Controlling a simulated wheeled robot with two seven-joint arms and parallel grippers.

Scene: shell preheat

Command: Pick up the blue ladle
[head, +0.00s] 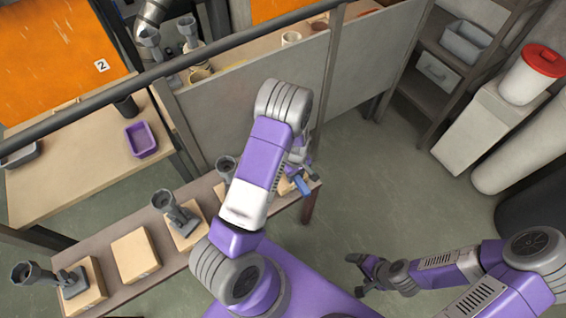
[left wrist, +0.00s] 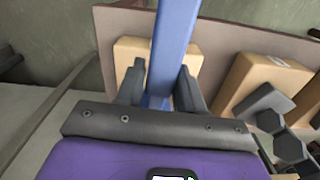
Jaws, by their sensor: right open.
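The blue ladle (head: 303,185) shows in the head view as a small blue piece at the right end of the low bench, beside my left gripper (head: 299,166). In the left wrist view its long blue handle (left wrist: 172,45) runs between the two dark fingers of my left gripper (left wrist: 162,88), which look closed on it. The bowl of the ladle cannot be made out. A tan block (left wrist: 130,55) lies behind the handle. My right gripper (head: 361,275) is open and empty over the floor, well right of the bench.
The low bench (head: 112,238) carries several tan blocks (head: 135,256) with grey cup-shaped tools (head: 172,205). A grey panel (head: 240,100) and rail stand behind it. A purple tray (head: 141,140) sits on the left table. Shelves and a red-lidded bin (head: 525,80) are at right; the middle floor is clear.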

